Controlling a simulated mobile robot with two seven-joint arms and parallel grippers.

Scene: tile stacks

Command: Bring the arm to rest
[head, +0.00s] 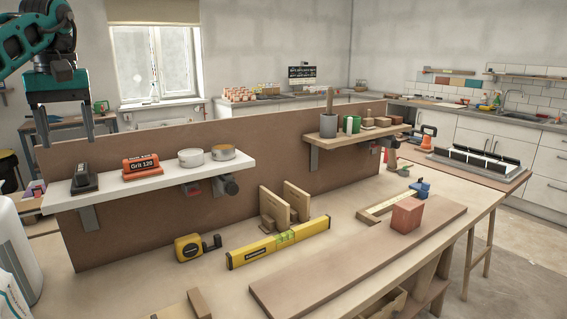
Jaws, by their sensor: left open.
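My left gripper (67,128) hangs from the teal and black arm at the upper left of the head view. Its two grey fingers point down, apart, with nothing between them. It is in the air, and in the picture its fingertips are above the left end of the white shelf (221,172). A dark block-like tool (84,180) on that shelf shows just below the fingertips. My right gripper is not in the head view.
The white shelf also holds an orange "Grit 120" block (142,166) and two small round tins. A brown panel (130,230) stands behind the workbench. On the bench are a tape measure (189,247), a yellow level (278,242), a reddish block (407,214) and a long board (350,262).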

